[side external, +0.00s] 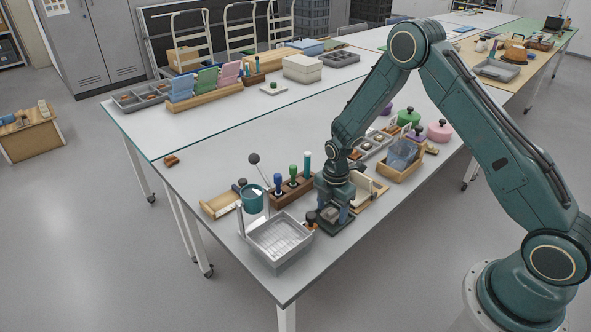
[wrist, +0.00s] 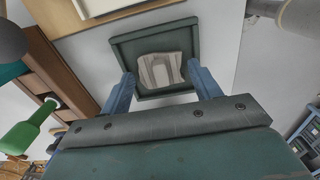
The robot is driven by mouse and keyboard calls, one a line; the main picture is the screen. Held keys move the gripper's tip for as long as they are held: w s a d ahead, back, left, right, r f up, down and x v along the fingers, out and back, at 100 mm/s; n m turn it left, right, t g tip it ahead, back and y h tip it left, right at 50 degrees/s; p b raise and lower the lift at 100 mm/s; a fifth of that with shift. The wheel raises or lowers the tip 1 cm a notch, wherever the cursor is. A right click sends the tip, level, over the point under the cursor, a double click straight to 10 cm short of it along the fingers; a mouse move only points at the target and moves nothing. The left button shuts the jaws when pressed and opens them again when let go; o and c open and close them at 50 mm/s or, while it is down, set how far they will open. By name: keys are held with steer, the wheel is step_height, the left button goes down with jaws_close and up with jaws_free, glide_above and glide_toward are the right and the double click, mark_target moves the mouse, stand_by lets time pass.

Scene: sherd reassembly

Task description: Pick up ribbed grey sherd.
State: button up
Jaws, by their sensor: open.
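The ribbed grey sherd (wrist: 162,70) lies in a small dark green square tray (wrist: 124,50) in the wrist view. It is pale grey-beige with raised ribs. My gripper (wrist: 160,74) is open, its two blue fingers on either side of the sherd's near part, with nothing held between them. In the side view my gripper (side external: 336,206) points down over the tray at the near part of the grey table. The sherd is hard to make out there. I cannot tell whether the fingers touch the tray or the sherd.
A grey mesh-bottomed basin (side external: 280,240) stands just left of my gripper. A wooden rack (side external: 293,190) with upright coloured-handled tools is behind it. A teal cup (side external: 255,200) is further left. A wooden box (side external: 401,165) stands to the right. The table's left part is mostly clear.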

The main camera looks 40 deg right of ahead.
mark_target(331, 212)
steer(key=c, duration=0.8)
steer(key=shift+r, duration=0.2)
step_height(331, 212, up, 20)
steer(key=shift+f, duration=0.15)
stand_by(0.3)
stand_by(0.5)
